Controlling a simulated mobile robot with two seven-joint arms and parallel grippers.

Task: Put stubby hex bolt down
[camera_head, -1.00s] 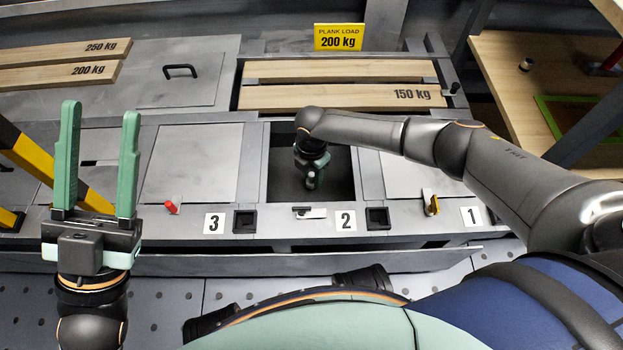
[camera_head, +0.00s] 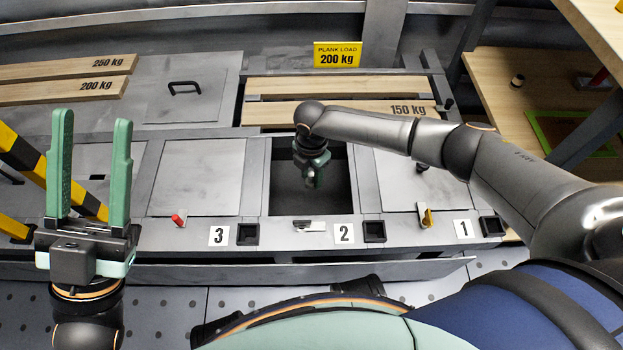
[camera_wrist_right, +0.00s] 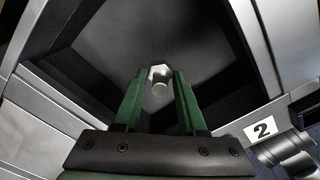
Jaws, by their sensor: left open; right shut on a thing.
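The stubby hex bolt (camera_wrist_right: 159,82) is a short silvery bolt. In the right wrist view it sits between the green fingertips of my right gripper (camera_wrist_right: 158,95), which is shut on it. In the head view my right gripper (camera_head: 311,178) points down over the open square bay behind label 2; the bolt is too small to make out there. The dark floor of the bay (camera_wrist_right: 165,35) lies beyond the bolt, and I cannot tell the gap between them. My left gripper (camera_head: 88,175) is open and empty, with its fingers pointing up at the left.
Closed grey lids flank the bay: one behind label 3 (camera_head: 198,178), one behind label 1 (camera_head: 405,180). Wooden planks (camera_head: 340,112) and the yellow load sign (camera_head: 338,55) lie behind. Small square sockets (camera_head: 247,234) line the front edge. A wooden shelf (camera_head: 500,85) stands right.

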